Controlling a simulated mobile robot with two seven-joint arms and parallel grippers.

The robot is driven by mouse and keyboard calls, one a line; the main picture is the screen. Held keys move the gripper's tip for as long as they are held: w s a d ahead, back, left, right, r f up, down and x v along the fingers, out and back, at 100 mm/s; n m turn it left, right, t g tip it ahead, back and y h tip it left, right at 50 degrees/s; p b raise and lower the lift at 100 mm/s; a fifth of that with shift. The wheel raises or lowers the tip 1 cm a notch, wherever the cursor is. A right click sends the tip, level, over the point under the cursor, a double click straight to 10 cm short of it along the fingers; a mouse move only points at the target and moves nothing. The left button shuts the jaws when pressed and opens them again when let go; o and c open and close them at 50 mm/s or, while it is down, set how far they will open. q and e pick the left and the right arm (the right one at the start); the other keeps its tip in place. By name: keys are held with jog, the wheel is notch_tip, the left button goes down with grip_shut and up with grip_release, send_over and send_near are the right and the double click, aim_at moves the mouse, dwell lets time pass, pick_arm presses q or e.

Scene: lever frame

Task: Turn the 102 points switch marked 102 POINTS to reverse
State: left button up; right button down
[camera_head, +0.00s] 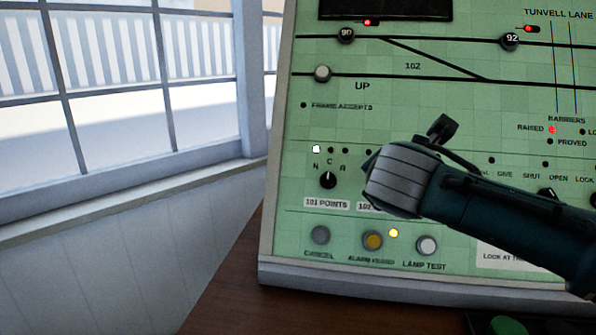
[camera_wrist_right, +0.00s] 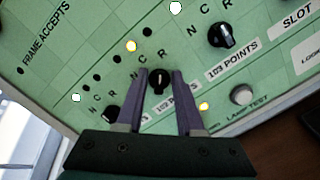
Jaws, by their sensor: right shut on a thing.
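My right gripper (camera_head: 372,182) is at the green panel in the head view, hiding the 102 switch and most of its label (camera_head: 366,206). In the right wrist view my right gripper (camera_wrist_right: 160,78) is shut on the black 102 points knob (camera_wrist_right: 158,83), one finger on each side. The 102 POINTS label (camera_wrist_right: 178,100) is partly hidden by a finger. The N, C, R letters show above the knob. Its small white pointer mark points roughly up in the picture; I cannot tell surely which letter it meets. My left gripper is in neither view.
The 101 knob (camera_head: 328,180) is close left of my gripper; the 103 knob (camera_wrist_right: 221,36) is on the other side. Below are the cancel (camera_head: 320,234), amber (camera_head: 372,241) and lamp test (camera_head: 427,245) buttons. A window (camera_head: 150,95) is left of the panel.

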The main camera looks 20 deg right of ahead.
jog(key=shift+m, duration=0.3)
jog(key=c, duration=0.9)
grip_release()
jog(key=p+v, duration=0.3)
jog(key=v, duration=0.7)
